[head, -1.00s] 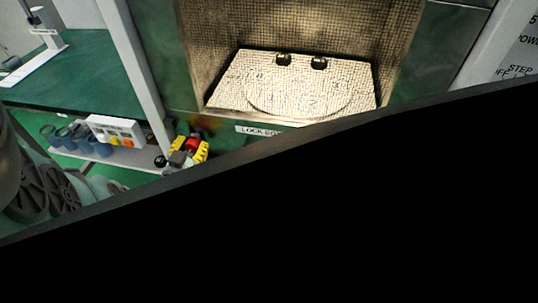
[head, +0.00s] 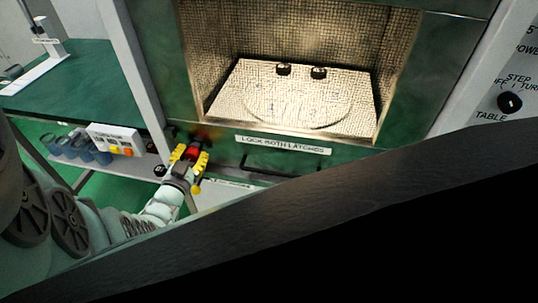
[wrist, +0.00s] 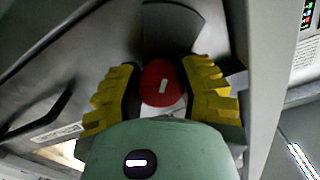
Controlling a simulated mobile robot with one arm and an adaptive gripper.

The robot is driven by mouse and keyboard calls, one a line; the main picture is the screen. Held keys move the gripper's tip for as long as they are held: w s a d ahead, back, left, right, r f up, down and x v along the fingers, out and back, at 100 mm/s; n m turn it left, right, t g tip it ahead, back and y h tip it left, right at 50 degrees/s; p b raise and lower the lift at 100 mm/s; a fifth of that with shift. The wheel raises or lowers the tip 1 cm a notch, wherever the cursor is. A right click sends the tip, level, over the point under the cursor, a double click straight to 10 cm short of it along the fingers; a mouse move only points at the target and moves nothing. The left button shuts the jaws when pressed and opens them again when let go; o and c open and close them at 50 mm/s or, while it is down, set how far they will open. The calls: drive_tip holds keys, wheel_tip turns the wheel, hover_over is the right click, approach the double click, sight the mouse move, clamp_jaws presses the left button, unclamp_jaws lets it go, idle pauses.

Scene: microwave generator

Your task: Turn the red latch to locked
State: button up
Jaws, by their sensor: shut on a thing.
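The red latch (wrist: 161,84) is a rounded red knob with a short white mark, seen between the yellow fingers in the wrist view. The white mark stands nearly upright there, tilted slightly. In the head view the red latch (head: 193,153) sits at the lower left of the chamber opening, partly hidden by the fingers. My gripper (head: 191,156) has its yellow fingers on both sides of the latch. In the wrist view my gripper (wrist: 162,90) is shut on the knob.
A label reading "LOCK BOTH LATCHES" (head: 283,145) is below the lit chamber (head: 290,85). A dark handle (head: 280,170) is under it. A white post (head: 132,60) and a shelf with blue mugs (head: 80,146) stand left. A large black panel covers the lower right.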

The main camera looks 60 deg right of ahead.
drive_tip(key=shift+f+m, duration=0.2)
drive_tip(key=shift+m, duration=0.3)
drive_tip(key=m+b, duration=0.2)
drive_tip(key=m, duration=0.1)
drive_tip(key=shift+s+f, duration=0.1)
drive_tip(key=m+b, duration=0.2)
drive_tip(key=m, duration=0.1)
drive_tip(key=shift+m+b, duration=0.35)
drive_tip(key=shift+m, duration=0.05)
drive_tip(key=m+b, duration=0.5)
drive_tip(key=m, duration=0.1)
drive_tip(key=shift+r+m+b, duration=0.2)
drive_tip(key=shift+m+b, duration=0.9)
drive_tip(key=shift+b, duration=0.05)
clamp_jaws()
drive_tip(key=shift+w+r, duration=0.1)
drive_tip(key=shift+w, duration=0.1)
drive_tip(key=o, duration=1.2)
unclamp_jaws()
drive_tip(key=shift+r, duration=0.1)
